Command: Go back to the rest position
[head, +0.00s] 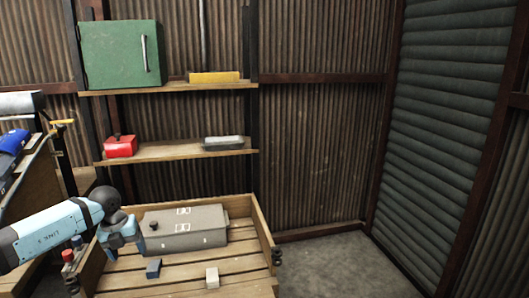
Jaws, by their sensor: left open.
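My left arm comes in from the left, and its gripper (138,243) is over the left part of a wooden crate (262,232). The gripper is open, beside the left end of a grey lidded box (205,235). I cannot tell whether it touches the box. The fingertips are small and hard to make out. My right gripper is out of view.
Behind are shelves with a green cabinet (120,55), a yellow item (214,77), a red box (120,146) and a grey item (223,142). The floor at right is clear.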

